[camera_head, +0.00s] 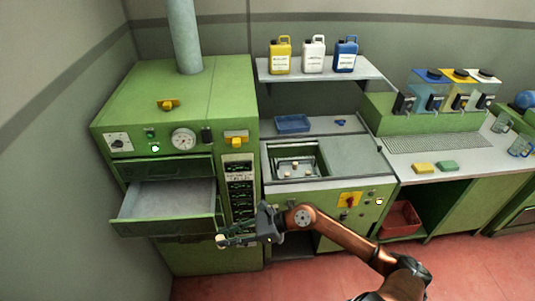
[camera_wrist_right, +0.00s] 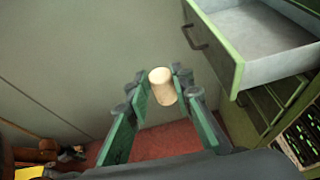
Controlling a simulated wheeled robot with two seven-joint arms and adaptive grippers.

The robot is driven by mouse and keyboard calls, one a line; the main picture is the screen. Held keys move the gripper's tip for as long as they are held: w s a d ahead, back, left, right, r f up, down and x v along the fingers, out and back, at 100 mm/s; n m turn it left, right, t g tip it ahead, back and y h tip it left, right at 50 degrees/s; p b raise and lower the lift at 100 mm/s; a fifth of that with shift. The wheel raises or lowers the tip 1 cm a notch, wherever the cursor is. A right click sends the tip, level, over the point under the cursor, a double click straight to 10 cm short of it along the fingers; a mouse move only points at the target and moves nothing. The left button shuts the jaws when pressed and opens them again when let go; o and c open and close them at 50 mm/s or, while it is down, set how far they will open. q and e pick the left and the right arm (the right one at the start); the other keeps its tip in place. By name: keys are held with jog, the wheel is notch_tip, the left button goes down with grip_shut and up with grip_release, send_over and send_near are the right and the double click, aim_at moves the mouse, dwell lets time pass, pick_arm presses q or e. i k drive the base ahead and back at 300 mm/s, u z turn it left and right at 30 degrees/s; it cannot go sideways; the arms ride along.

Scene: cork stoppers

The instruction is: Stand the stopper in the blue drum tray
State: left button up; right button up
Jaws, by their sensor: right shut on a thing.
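My right gripper (camera_head: 238,240) is shut on a pale cork stopper (camera_wrist_right: 161,86), held between its two fingertips in the right wrist view. The stopper also shows small in the head view (camera_head: 222,241), just below the front of the open drawer (camera_head: 165,222) of the green oven. A shallow blue tray (camera_head: 292,123) lies on the counter under the wall shelf and looks empty. I cannot tell if it is the drum tray. My left gripper is not in view.
A recessed basin (camera_head: 296,168) in the middle bench holds small pale pieces. Yellow, white and blue jugs (camera_head: 313,54) stand on the shelf. A red crate (camera_head: 401,219) sits under the bench at right. The open drawer juts out and looks empty.

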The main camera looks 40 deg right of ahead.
aim_at(298, 129)
jog(key=z, duration=2.05)
jog(key=i, duration=1.55)
jog(key=u, duration=2.05)
jog(key=i, duration=0.5)
jog(key=z, duration=0.15)
